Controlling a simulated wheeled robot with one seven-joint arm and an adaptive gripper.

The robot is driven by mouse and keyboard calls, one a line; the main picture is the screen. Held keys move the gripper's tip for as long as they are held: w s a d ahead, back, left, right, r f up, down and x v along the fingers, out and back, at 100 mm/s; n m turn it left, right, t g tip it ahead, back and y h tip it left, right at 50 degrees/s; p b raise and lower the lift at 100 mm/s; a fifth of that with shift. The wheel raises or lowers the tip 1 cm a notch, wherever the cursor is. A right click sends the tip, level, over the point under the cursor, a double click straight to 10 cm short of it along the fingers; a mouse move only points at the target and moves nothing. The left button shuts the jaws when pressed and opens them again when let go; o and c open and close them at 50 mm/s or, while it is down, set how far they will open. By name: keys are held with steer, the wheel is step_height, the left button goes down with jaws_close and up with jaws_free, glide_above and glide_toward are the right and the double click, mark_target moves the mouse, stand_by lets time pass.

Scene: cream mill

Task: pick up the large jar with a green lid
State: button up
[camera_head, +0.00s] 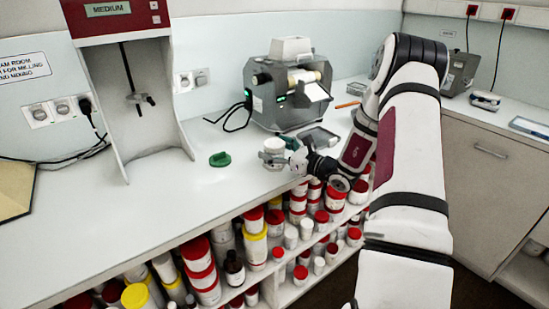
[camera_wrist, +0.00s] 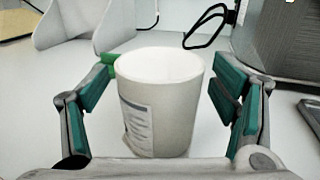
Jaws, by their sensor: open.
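A white jar (camera_wrist: 158,110) with a label on its side stands on the counter between the fingers of my gripper (camera_wrist: 168,85). It looks open at the top, with no lid on it. The fingers are spread, one on each side, with a gap visible to the right of the jar and a smaller one to the left. The jar also shows in the head view (camera_head: 273,146), at the front edge of the counter, partly hidden by my gripper (camera_head: 290,158). A green lid (camera_head: 220,159) lies on the counter to the left of the jar; a bit of green shows behind the left finger in the wrist view (camera_wrist: 107,58).
A grey mill machine (camera_head: 288,85) with a cable stands behind the jar, with a shallow metal tray (camera_head: 318,137) in front of it. A red-topped stand (camera_head: 120,60) is at left. Shelves below the counter hold several red- and yellow-lidded containers (camera_head: 200,262). The counter's left front is clear.

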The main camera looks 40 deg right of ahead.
steer(key=c, duration=1)
steer(key=shift+r, duration=0.1)
steer(key=shift+c, duration=0.2)
